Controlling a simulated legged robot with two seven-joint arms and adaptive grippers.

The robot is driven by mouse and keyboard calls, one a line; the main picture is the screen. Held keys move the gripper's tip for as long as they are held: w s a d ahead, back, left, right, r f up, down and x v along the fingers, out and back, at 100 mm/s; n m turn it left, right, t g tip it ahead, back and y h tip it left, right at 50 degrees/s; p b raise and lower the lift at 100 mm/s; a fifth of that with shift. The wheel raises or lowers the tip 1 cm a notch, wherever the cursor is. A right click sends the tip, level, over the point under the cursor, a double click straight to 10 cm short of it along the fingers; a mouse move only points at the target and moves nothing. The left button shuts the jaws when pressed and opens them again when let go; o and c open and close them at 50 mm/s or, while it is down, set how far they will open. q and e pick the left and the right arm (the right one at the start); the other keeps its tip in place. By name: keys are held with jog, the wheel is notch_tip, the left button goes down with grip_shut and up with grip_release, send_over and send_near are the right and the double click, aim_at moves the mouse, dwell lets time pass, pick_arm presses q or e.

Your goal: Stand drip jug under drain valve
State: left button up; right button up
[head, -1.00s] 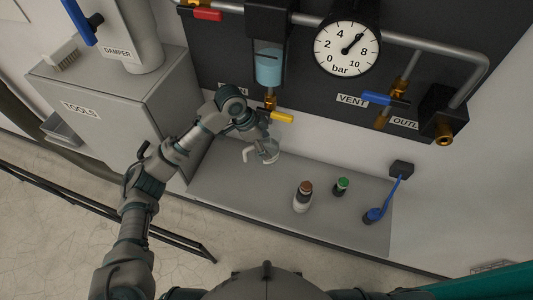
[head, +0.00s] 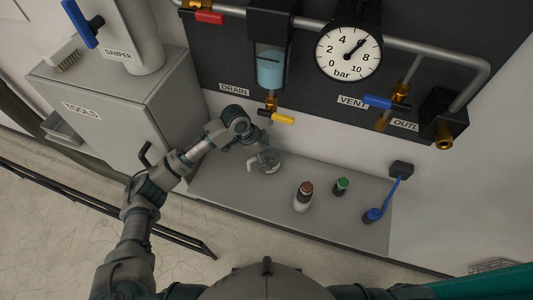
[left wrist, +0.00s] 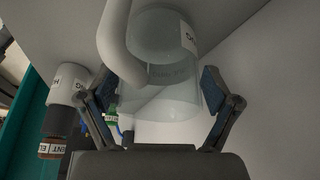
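The clear drip jug (head: 268,164) with a pale handle stands on the grey bench, below the drain valve (head: 271,104) with its yellow lever (head: 282,119) in the head view. I cannot tell from this angle whether it is exactly under the outlet. My left gripper (head: 257,153) is at the jug. In the left wrist view the jug (left wrist: 165,85) lies between the two spread fingers (left wrist: 158,92), with small gaps at its sides, and its handle (left wrist: 118,40) is in front. My right gripper is not in view.
On the bench (head: 225,180) stand a white bottle with a brown cap (head: 303,198), a green-capped bottle (head: 341,187) and a blue tool (head: 374,215). The tools cabinet (head: 110,110) is at left. The pipe panel (head: 220,65) overhangs behind.

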pick_arm(q)
jog(key=shift+d+r, duration=0.15)
jog(key=shift+d, duration=0.3)
jog(key=p+v, duration=0.2)
jog(key=shift+d+r+p, duration=0.2)
jog(key=shift+p, duration=0.1)
jog(key=p+v, duration=0.2)
jog(key=a+p+v, duration=0.1)
jog(key=v, duration=0.2)
jog(key=shift+p, duration=0.35)
jog(key=shift+d, duration=0.25)
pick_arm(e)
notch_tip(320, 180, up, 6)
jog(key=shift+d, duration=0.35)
pick_arm(q)
jog(key=shift+a, duration=0.1)
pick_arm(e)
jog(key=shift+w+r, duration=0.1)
